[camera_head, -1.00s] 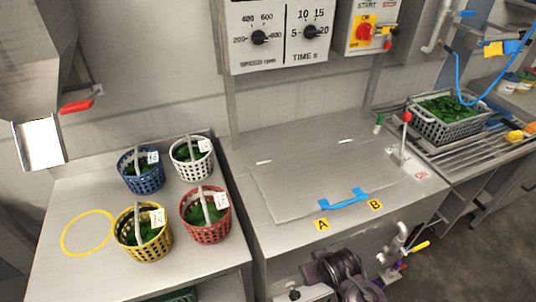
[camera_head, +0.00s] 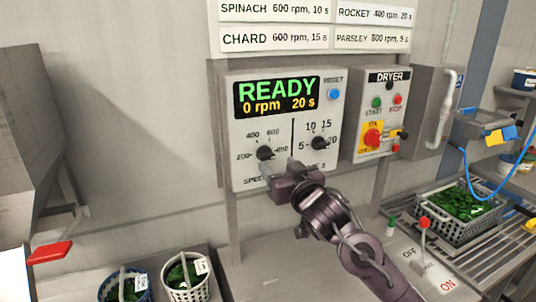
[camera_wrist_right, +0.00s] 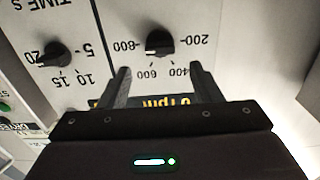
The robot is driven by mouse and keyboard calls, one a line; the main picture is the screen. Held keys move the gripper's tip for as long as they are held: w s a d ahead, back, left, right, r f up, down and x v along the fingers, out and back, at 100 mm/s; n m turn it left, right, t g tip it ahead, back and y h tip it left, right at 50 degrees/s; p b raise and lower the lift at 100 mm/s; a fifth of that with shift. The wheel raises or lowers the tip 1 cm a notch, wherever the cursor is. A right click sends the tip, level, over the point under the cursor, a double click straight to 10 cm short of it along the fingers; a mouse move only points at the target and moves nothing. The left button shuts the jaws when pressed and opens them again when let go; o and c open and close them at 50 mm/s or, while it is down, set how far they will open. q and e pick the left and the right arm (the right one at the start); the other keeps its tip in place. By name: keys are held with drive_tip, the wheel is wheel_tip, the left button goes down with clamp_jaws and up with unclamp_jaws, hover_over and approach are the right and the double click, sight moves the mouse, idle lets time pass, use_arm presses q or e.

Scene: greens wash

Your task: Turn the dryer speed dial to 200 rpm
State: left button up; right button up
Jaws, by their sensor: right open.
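The speed dial (camera_head: 264,153) is a black knob at the lower left of the white control panel, with 200, 400, 600 and 800 around it. In the right wrist view the speed dial (camera_wrist_right: 159,41) appears upside down. Its pale mark seems to lie on the 600–800 side, but its exact setting is unclear. The display (camera_head: 276,95) reads READY, 0 rpm, 20 s. My right gripper (camera_head: 279,166) is open and empty just below the dial. In the wrist view its fingers (camera_wrist_right: 160,72) point at the dial, apart from it. My left gripper is out of view.
The time dial (camera_head: 320,143) is close on the right of the speed dial. A dryer switch box (camera_head: 384,115) with buttons and a red rotary switch stands further right. Baskets of greens (camera_head: 187,279) are at lower left. A grey crate (camera_head: 458,214) is at right.

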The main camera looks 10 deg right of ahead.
sight(269, 156)
drive_tip(key=w, duration=0.2)
drive_tip(key=w+a+p, duration=0.1)
drive_tip(key=w, duration=0.1)
drive_tip(key=shift+w, duration=0.15)
drive_tip(key=shift+w+a+f+p, duration=0.1)
drive_tip(key=shift+w+p, duration=0.3)
drive_tip(key=shift+w, duration=0.4)
drive_tip(key=c, duration=0.5)
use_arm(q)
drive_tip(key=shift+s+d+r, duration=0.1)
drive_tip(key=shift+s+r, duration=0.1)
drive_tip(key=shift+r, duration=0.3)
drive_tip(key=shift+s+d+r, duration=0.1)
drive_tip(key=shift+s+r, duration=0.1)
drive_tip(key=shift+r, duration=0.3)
use_arm(e)
drive_tip(key=c, duration=0.5)
